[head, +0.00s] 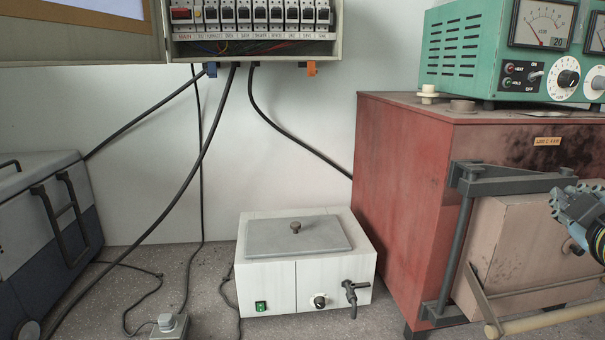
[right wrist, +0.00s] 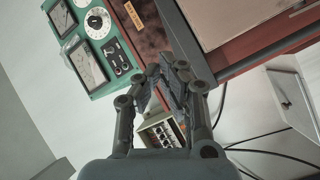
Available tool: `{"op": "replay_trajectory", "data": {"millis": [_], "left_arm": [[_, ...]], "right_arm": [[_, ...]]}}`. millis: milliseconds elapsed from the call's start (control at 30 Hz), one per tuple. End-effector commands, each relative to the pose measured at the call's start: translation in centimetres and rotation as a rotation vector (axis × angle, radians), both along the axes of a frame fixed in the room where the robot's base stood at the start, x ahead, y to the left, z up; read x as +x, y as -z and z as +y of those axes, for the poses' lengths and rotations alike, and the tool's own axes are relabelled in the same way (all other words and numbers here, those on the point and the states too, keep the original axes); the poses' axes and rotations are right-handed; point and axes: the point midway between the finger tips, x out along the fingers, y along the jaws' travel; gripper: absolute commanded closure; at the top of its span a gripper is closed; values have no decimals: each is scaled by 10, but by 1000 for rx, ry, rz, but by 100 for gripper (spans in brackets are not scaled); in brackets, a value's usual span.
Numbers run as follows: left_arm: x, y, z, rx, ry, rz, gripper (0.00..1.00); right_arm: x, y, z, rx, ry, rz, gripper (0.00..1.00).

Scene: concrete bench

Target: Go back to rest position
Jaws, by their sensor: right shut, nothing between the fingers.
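My right gripper (head: 574,212) shows at the right edge of the head view, in front of the pale furnace door (head: 520,245). In the right wrist view its fingertips (right wrist: 163,78) are together, with nothing held between them. The gripper is partly cut off by the frame edge in the head view. Whether it touches the door cannot be told. My left gripper is in neither view.
A red furnace (head: 400,190) stands at right with a green meter box (head: 465,50) on top. A white water bath (head: 265,290) with a grey lid sits mid-bench. A breaker panel (head: 250,48) hangs above. A grey-blue case (head: 35,225) stands at left. Cables cross the wall and bench.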

Motion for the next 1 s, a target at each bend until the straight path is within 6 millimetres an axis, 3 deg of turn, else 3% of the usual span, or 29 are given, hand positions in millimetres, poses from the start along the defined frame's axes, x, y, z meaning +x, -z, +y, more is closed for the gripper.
{"op": "replay_trajectory", "data": {"millis": [33,100,200,400,633,867,1000], "left_arm": [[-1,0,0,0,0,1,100],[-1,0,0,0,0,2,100],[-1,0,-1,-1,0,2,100],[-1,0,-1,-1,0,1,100],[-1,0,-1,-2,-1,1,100],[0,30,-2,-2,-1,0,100],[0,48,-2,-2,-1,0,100]], "right_arm": [[-25,33,8,140,42,84,100],[-60,74,21,317,101,204,100],[-105,116,44,507,162,359,100],[-179,161,90,754,236,604,100],[-253,180,139,951,286,844,100],[-238,280,131,949,310,867,100],[-236,349,126,950,326,882,100]]}}
